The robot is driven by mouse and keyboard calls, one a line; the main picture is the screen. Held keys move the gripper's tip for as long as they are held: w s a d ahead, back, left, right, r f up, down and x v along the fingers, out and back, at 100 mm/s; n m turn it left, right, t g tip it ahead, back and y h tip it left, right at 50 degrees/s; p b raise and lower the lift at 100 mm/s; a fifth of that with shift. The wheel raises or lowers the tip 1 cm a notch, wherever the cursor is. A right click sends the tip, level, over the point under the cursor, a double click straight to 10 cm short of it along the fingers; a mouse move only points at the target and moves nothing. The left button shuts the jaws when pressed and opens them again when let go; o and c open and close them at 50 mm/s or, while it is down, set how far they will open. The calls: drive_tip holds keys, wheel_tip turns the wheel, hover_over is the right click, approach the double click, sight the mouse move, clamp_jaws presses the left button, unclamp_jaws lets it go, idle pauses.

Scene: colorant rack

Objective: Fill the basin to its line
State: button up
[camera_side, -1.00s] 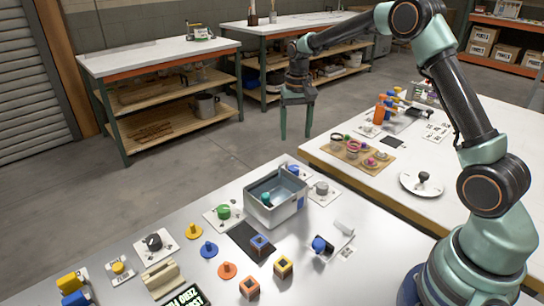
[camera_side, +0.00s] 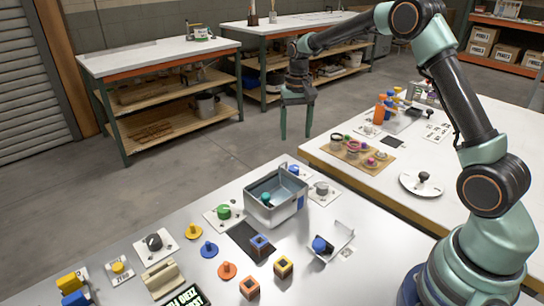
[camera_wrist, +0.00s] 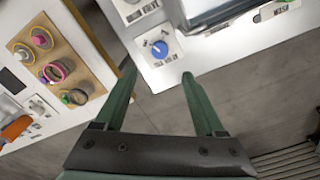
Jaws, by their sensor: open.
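The basin (camera_side: 289,213) is a grey open box on the near table in the side view. A teal round thing (camera_side: 265,197) shows inside it; its fill line and water level cannot be made out. A blue knob (camera_wrist: 159,49) on a white plate shows in the wrist view; it also shows behind the basin in the side view (camera_side: 293,170). My gripper (camera_side: 296,137) is open and empty, raised beyond the table's far edge. In the wrist view my gripper (camera_wrist: 158,72) has its fingers spread, with the blue knob between and beyond their tips.
A green knob (camera_side: 223,211) stands left of the basin and a grey knob (camera_side: 321,187) right of it. Coloured cubes and discs lie in front. A bracket with a blue knob (camera_side: 319,244) stands at right. Open floor lies below my gripper.

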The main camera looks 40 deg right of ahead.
sight(294, 167)
idle(0.3)
wheel_tip(294, 167, down, 12)
drive_tip(key=shift+r, duration=0.2)
idle(0.6)
